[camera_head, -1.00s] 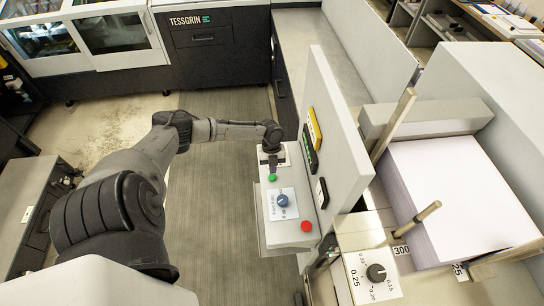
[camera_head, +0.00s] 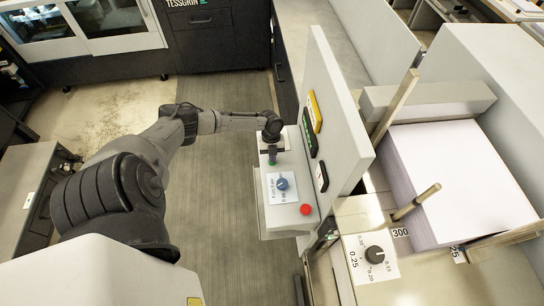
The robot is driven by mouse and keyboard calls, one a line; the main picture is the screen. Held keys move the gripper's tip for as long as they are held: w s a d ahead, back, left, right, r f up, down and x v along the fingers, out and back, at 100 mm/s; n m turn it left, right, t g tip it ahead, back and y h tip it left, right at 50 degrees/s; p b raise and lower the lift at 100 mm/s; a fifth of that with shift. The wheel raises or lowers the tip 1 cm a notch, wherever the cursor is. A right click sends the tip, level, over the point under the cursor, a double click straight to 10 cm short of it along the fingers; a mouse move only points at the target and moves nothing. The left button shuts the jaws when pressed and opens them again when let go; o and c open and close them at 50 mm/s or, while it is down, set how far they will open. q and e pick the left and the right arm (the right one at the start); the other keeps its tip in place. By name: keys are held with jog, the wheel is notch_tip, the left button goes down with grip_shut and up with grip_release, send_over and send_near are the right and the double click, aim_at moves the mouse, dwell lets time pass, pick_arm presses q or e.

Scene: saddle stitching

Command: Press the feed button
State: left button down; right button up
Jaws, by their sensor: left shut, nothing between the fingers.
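The control panel (camera_head: 291,222) is a pale sloped box on the side of the feeder. On it are a green button (camera_head: 272,161), a blue knob (camera_head: 282,184) on a white label, and a red button (camera_head: 306,209). Which one is the feed button cannot be read. My left gripper (camera_head: 271,156) is shut and empty, pointing down at the green button. Its tip partly covers the button and seems at or just above it; contact cannot be told. My right gripper is not in view.
A light upright panel (camera_head: 335,120) stands close right of the controls, with yellow and dark display strips. Right of it is a large white paper stack (camera_head: 460,175) between guide bars. A dial (camera_head: 374,252) sits in front. The floor (camera_head: 215,230) left of the panel is clear.

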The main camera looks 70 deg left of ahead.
pick_arm(q)
jog(key=shift+f+b, duration=0.4)
jog(key=shift+f, duration=0.3)
jog(key=shift+a, duration=0.15)
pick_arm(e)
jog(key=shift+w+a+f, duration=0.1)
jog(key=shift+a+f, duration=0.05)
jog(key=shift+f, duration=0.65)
pick_arm(q)
jog(key=shift+r+p, duration=0.3)
notch_tip(320, 180, up, 4)
jog(key=p, duration=0.3)
jog(key=shift+w+r, duration=0.1)
jog(key=shift+r, duration=0.15)
jog(key=b+v, duration=0.2)
jog(key=v, duration=0.7)
jog(key=shift+a+r, duration=0.25)
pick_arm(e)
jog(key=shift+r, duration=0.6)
